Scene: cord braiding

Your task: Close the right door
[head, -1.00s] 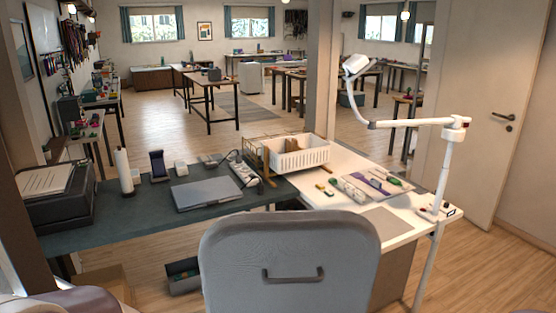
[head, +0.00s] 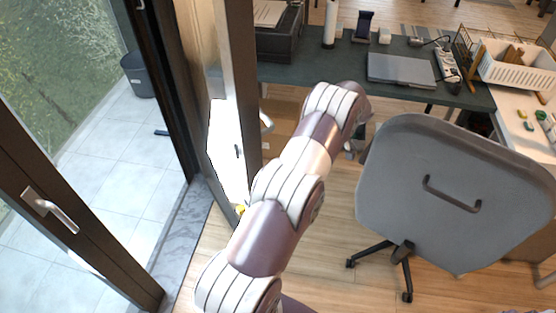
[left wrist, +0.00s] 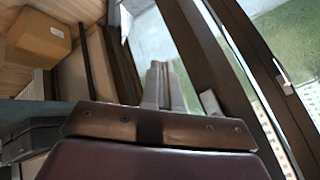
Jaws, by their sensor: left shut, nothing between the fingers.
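The right door (head: 240,75) is a dark-framed glass leaf standing open into the room, seen nearly edge-on in the head view. Its pale handle (head: 266,119) sticks out on the room side. A dark-framed leaf (head: 95,245) with a pale handle (head: 48,208) shows at the left. My left arm reaches up past the right door on its room side; its gripper is mostly hidden behind the wrist in the head view. In the left wrist view my left gripper (left wrist: 160,72) is shut and empty, beside a dark door frame (left wrist: 195,45), apart from it. My right gripper is out of view.
A grey chair (head: 450,190) stands right of my arm, before the dark desk (head: 300,68). A cardboard box (left wrist: 40,37) lies on the floor in the left wrist view. Outside are pale tiles (head: 120,150) and a dark bin (head: 138,75). Wooden floor is free between arm and chair.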

